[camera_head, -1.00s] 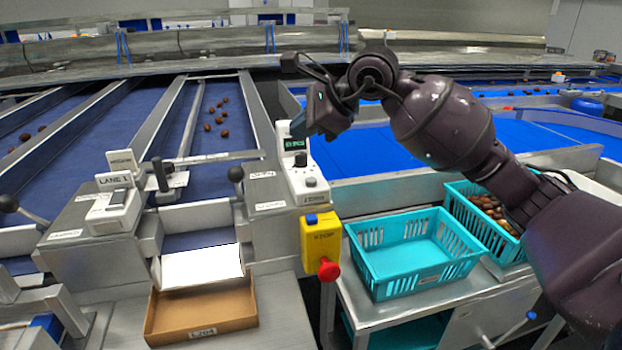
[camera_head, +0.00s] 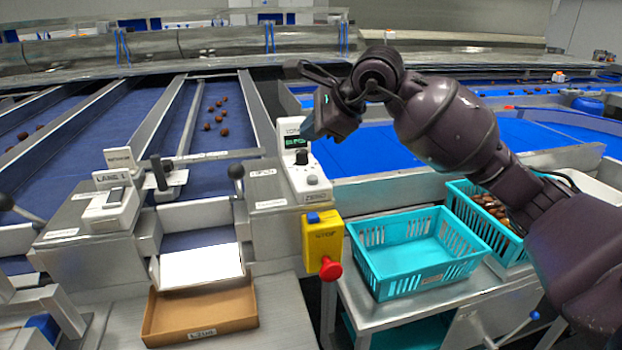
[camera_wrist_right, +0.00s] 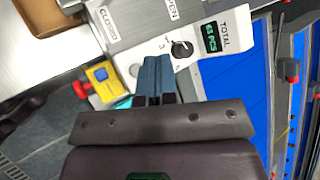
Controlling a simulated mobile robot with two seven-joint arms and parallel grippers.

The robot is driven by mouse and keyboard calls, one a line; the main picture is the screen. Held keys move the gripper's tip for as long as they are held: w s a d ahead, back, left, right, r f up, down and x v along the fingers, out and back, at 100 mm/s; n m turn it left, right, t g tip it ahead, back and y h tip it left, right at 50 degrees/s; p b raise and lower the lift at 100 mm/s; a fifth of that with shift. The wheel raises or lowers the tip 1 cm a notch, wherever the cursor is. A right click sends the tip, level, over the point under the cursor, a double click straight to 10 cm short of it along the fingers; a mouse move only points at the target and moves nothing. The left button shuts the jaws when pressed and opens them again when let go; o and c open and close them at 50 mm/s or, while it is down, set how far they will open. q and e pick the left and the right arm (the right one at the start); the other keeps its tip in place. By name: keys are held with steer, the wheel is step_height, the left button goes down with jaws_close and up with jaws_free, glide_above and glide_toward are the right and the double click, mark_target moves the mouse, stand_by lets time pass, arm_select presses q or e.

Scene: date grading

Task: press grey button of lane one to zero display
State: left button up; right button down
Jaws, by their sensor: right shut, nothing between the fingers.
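The white control box (camera_head: 310,187) stands right of the lane chute, with a green-lit display (camera_head: 296,142), a dark knob and a round grey button (camera_head: 312,180) above a ZERO label. In the right wrist view the display (camera_wrist_right: 211,38) is labelled TOTAL and seems to read 63 PCS. The grey button (camera_wrist_right: 134,70) is partly visible there, beside the fingertips. My right gripper (camera_head: 308,128) is shut and empty, above and beside the display; its blue fingers (camera_wrist_right: 152,72) overlap the box in the wrist view. My left gripper is out of view.
A yellow stop box (camera_head: 321,240) with a red knob hangs below the control box. A LANE 1 switch box (camera_head: 108,210) stands left. A cardboard tray (camera_head: 203,315) sits under the chute. Turquoise crates (camera_head: 415,280) stand right on a metal table.

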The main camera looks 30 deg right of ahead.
mark_target(312, 178)
step_height(312, 178, down, 6)
steer(key=shift+w+r+b, duration=0.1)
steer(key=shift+r+b, duration=0.15)
steer(key=shift+b, duration=0.65)
steer(key=shift+f, duration=0.25)
stand_by(0.9)
steer(key=shift+f, duration=0.1)
steer(key=shift+f+b, duration=0.35)
